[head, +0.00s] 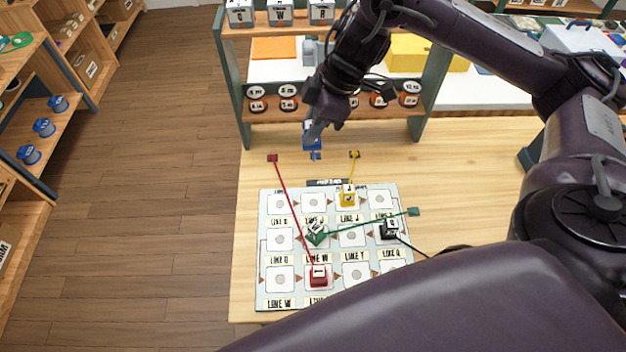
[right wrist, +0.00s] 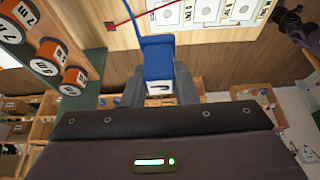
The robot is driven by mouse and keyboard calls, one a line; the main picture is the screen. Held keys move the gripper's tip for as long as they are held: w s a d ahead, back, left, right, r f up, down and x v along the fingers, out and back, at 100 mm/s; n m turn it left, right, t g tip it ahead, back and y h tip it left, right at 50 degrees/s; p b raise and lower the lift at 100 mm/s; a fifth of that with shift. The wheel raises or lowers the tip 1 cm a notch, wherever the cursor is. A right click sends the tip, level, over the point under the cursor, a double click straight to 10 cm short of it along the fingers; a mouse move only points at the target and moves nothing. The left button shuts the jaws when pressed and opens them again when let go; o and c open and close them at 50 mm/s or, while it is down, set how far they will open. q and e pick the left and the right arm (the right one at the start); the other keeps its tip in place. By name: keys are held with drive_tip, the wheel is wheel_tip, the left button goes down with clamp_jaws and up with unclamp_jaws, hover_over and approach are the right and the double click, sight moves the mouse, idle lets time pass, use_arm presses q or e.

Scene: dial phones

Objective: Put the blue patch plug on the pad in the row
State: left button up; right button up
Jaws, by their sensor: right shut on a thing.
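The blue patch plug (head: 312,142) is held in my right gripper (head: 316,132), in the air beyond the far edge of the patch board. In the right wrist view, the plug (right wrist: 158,66) sits between the two fingers of my right gripper (right wrist: 159,88), with a white label at its near end. A blue cord end (head: 316,156) hangs below it. Several pads are bare, such as one in the far row (head: 313,203). My left gripper is out of view.
A red plug (head: 318,276), green plug (head: 316,237), yellow plug (head: 348,199) and black plug (head: 389,230) stand on pads, with cords across the board. A rack (head: 340,132) with labelled spools stands behind. Bare table (head: 480,190) lies right of the board.

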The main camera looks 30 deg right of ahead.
drive_tip(key=shift+s+a+f+b, duration=0.1)
drive_tip(key=shift+s+f+b, duration=0.35)
drive_tip(key=shift+f, duration=2.9)
drive_tip(key=shift+s+a+f+b, duration=0.15)
drive_tip(key=shift+f+b, duration=0.55)
drive_tip(key=shift+f, duration=2.6)
drive_tip(key=shift+s+a+f+b, duration=0.1)
drive_tip(key=shift+s+f+b, duration=0.35)
drive_tip(key=shift+f, duration=2.9)
drive_tip(key=shift+w+f, duration=0.1)
drive_tip(key=shift+f, duration=0.05)
drive_tip(key=o, duration=1)
